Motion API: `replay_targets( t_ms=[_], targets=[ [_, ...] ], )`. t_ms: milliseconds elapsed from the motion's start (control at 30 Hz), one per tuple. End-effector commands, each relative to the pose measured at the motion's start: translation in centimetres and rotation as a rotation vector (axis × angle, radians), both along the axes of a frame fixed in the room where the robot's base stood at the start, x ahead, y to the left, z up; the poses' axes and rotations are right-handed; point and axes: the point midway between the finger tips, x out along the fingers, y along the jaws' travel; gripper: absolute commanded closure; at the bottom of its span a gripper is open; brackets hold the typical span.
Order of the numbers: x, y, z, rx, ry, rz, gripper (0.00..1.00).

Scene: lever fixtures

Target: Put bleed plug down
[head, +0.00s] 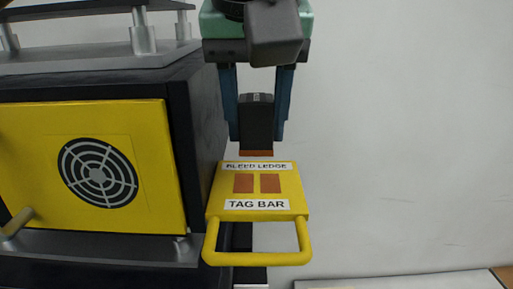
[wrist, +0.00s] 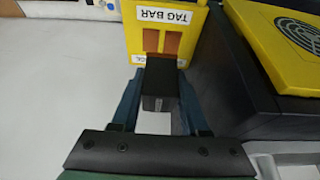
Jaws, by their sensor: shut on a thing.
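My gripper (head: 257,130) is shut on the bleed plug (head: 256,118), a dark block with an orange lower end. It holds the plug upright, just above or behind the back edge of a yellow ledge (head: 215,200) in the head view; I cannot tell the exact gap. The ledge is labelled BLEED LEDGE and TAG BAR, and has two orange-brown squares and a front loop handle. In the wrist view, the plug (wrist: 158,78) sits between the blue fingers (wrist: 158,95) and overlaps the near part of the ledge (wrist: 194,25). The plug's underside is hidden there.
A dark cabinet with a yellow panel (head: 30,135) and round grille (head: 97,170) stands close left of the ledge. A grey rail (head: 100,248) runs along its base. A plain white wall (head: 410,130) is on the right, with open room before it.

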Motion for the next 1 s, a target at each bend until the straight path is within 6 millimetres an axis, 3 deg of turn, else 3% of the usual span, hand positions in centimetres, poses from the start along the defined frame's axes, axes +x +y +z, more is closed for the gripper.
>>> replay_targets(
  t_ms=[467, 867, 900, 1000],
  targets=[
    [0.0, 0.0, -4.4, 0.001, -0.002, 0.001, 1.00],
    [0.0, -0.1, -4.7, -0.002, -0.001, -0.001, 1.00],
    [0.0, -0.1, -4.7, -0.001, -0.001, 0.000, 0.54],
    [0.0, 0.0, -4.6, -0.001, -0.001, 0.000, 0.36]
  ],
)
